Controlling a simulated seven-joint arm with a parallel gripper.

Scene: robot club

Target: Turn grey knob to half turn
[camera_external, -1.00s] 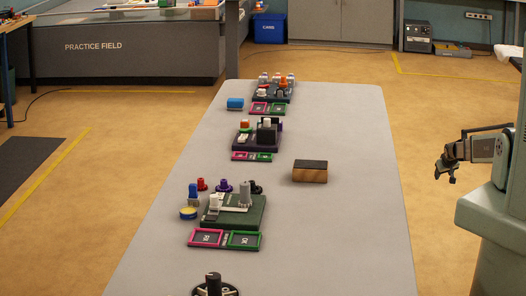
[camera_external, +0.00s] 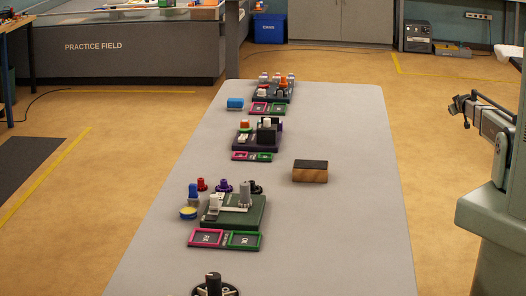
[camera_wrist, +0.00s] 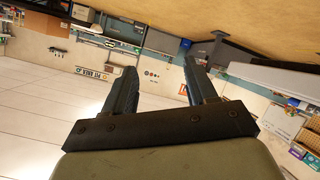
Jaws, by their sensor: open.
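A grey knob (camera_external: 244,194) stands upright on the dark green board (camera_external: 240,220) in the near half of the long table. A white piece (camera_external: 214,203) stands left of it on the same board. My gripper (camera_external: 456,104) is up at the right, off the table's side and well away from the knob. In the wrist view my gripper (camera_wrist: 158,82) shows its two fingers apart with nothing between them. The wrist view shows the room, not the knob.
Red, purple, blue, yellow and black pieces stand around the board's back and left. Pink (camera_external: 206,238) and green (camera_external: 244,240) frames lie in front. A wooden block (camera_external: 310,171) lies to the right. The table's right strip (camera_external: 340,235) is clear.

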